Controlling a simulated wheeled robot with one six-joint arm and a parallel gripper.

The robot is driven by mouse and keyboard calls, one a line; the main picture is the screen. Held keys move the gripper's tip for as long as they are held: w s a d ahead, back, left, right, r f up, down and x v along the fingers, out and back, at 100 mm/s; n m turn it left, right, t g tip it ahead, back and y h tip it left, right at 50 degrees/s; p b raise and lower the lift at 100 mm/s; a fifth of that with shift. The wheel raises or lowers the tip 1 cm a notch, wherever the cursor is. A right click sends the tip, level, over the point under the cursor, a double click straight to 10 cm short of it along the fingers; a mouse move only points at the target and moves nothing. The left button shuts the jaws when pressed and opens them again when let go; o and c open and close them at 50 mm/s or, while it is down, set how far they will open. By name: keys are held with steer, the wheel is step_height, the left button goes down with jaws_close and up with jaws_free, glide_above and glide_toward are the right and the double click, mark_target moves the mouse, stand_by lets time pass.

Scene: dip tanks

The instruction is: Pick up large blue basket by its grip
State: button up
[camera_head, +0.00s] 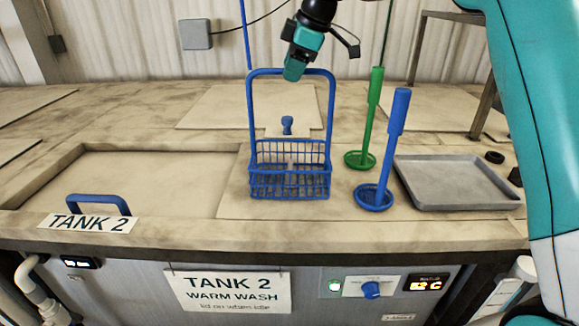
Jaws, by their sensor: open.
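The large blue basket (290,182) stands upright on the counter in the middle of the view. It is a wire basket with a tall hoop handle, and the handle's top bar is its grip (265,72). My gripper (293,72) is at the top bar, coming from above and tilted down to the left. It overlaps the bar in this view. I cannot tell whether it is around the bar, touching it, or in front of it. The jaws are open, and the fingertips are hard to make out.
A green dipper (370,115) and a blue dipper (397,115) stand upright right of the basket. A grey tray (450,182) lies farther right. A closed tank lid with a blue handle (98,202) is at left, by the TANK 2 label (88,223). A blue knob (287,125) is behind the basket.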

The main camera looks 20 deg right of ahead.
steer(key=shift+w+a+f, duration=0.15)
steer(key=shift+w+f, duration=0.05)
steer(key=shift+f, duration=0.4)
steer(key=shift+f, duration=0.2)
jaws_close()
stand_by(1.5)
